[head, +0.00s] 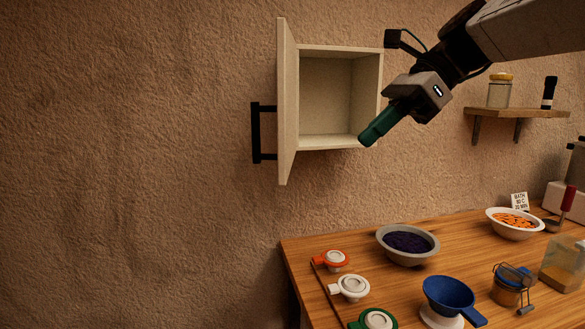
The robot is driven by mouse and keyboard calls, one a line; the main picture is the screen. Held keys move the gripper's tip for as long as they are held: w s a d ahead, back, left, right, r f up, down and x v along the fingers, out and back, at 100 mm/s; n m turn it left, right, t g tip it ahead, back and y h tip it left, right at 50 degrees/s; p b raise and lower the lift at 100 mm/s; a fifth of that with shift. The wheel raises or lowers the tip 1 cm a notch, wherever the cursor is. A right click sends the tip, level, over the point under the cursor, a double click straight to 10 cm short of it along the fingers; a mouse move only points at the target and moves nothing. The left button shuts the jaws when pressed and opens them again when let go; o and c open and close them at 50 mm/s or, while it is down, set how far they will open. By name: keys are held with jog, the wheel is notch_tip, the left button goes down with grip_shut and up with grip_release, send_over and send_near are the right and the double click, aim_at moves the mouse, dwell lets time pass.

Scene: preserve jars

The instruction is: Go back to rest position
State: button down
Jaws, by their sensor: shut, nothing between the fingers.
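My gripper (372,136) is in the upper right of the head view, with green fingers pointing down and left. It is shut and empty. It is in front of the lower right edge of the wall cabinet (368,70), and its fingers overlap that corner in the picture. I cannot tell whether they touch it. The cabinet is pale, empty inside, and its door (287,100) stands open to the left with a black handle (256,132).
Below is a wooden table (465,250) with a bowl of dark berries (407,243), a bowl of orange pieces (514,223), a blue funnel (448,292), a clip jar (507,288) and several lids. A wall shelf (520,113) at right holds a jar (499,92). The left side is bare wall.

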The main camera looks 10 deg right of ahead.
jog(key=s+d+f+n+h, duration=0.2)
jog(key=s+f+n+h, duration=0.2)
jog(key=s+f+n, duration=0.5)
jog(key=s+d+f+n+h, duration=0.2)
jog(key=s+f+n+h, duration=0.2)
jog(key=s+f+n, duration=0.5)
notch_tip(320, 180, down, 6)
jog(key=shift+d+r+n+h, duration=0.15)
jog(key=shift+d+n+h, duration=0.25)
jog(key=shift+n, duration=0.4)
